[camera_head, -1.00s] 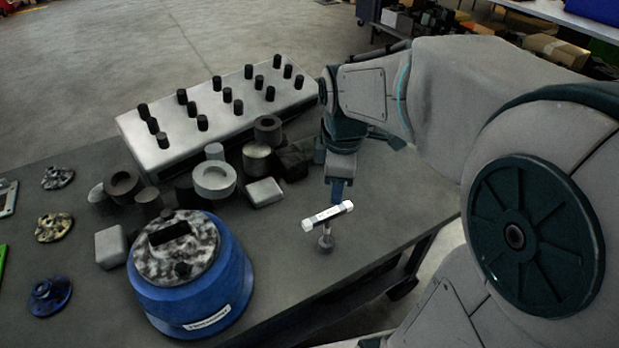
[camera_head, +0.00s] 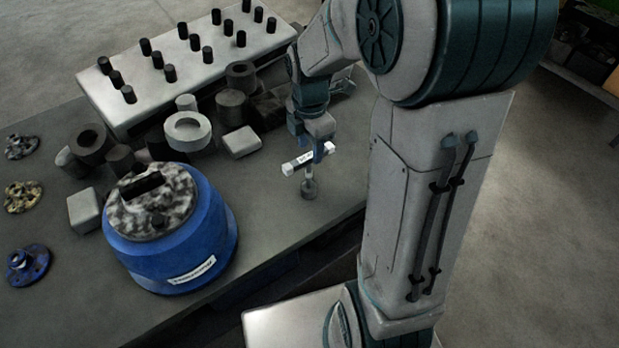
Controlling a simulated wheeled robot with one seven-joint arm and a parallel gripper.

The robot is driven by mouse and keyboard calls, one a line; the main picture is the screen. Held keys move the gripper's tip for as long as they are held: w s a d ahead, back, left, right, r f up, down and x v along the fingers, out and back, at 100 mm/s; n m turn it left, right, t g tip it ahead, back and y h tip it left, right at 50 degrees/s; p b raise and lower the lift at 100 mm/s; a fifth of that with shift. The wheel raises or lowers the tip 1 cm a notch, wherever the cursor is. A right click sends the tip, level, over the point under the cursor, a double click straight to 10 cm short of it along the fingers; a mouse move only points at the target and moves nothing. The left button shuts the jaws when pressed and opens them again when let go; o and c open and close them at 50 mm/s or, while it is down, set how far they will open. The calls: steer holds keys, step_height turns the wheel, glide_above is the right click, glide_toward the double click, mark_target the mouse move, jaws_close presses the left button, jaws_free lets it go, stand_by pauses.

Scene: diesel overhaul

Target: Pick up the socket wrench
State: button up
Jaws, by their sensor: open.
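The socket wrench (camera_head: 308,184) stands near the right edge of the dark workbench (camera_head: 262,215). It has a round dark base on the bench, a short shank, and a white, labelled bar across its top. My gripper (camera_head: 312,154) points down at the bar from just behind and above it. The jaws are open, with a blue finger at the bar's right part. I cannot tell whether a finger touches the bar. Part of the bar is hidden by the finger.
A blue drum-shaped housing (camera_head: 180,240) with a mottled top stands left of the wrench. Behind are grey rings and blocks (camera_head: 188,131) and a pale plate with several black pegs (camera_head: 190,55). Mottled flanged parts (camera_head: 28,262) lie far left. Bench around the wrench is clear.

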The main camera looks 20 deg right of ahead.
glide_above(309, 186)
steer(key=shift+w+d+f+b, duration=0.1)
steer(key=shift+w+f+b, duration=0.1)
steer(key=shift+f, duration=1.2)
steer(key=shift+w+f+b, duration=0.1)
steer(key=shift+w+f, duration=0.05)
steer(key=shift+f, duration=1.2)
jaws_close()
